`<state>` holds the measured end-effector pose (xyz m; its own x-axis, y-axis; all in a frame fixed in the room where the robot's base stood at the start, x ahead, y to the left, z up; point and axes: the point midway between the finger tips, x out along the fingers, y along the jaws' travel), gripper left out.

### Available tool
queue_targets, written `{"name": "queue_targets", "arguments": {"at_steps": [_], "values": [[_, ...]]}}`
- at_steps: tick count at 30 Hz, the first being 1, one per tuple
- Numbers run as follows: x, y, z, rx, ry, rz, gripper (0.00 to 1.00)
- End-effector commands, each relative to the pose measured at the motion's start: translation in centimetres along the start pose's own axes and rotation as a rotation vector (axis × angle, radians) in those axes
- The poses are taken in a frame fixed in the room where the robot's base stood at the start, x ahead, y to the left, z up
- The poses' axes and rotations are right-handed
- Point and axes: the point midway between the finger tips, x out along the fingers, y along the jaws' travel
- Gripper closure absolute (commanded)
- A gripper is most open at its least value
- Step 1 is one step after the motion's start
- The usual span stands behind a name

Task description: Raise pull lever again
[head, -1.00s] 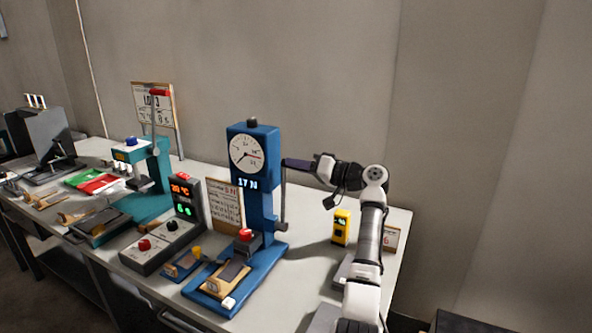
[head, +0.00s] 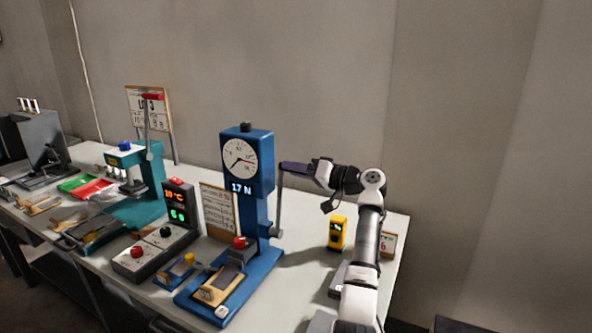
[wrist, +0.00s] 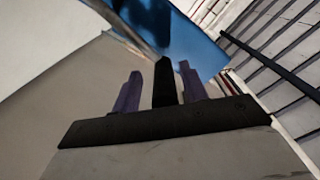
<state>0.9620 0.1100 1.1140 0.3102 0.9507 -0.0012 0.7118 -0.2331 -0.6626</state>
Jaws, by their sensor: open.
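The blue tester (head: 260,212) stands on the bench with a round dial and a "17 N" readout. My gripper (head: 284,166) is at the lever's upper end, beside the tester's head, reaching in from the right. In the wrist view the two purple fingers (wrist: 160,86) are apart, with a dark upright bar between them; I cannot tell whether it is the lever.
A yellow device (head: 337,233) and a small calendar stand lie near my arm. A control box (head: 155,250) with red buttons and a teal press (head: 150,185) stand to the left. Bare bench shows between the tester and the yellow device.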

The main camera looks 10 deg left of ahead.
Motion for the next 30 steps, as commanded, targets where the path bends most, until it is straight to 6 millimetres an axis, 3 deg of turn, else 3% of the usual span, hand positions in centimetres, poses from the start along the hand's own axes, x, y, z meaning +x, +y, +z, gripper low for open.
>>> {"name": "queue_targets", "arguments": {"at_steps": [7,11,24,30], "values": [[-0.1,-0.1,-0.1,-0.001,0.0,-0.001,0.57],[-1.1,0.0,0.0,-0.003,0.002,-0.001,0.57],[-10.6,0.1,0.1,-0.003,0.004,0.0,0.57],[-13.2,0.0,0.0,-0.001,0.001,0.0,0.57]]}}
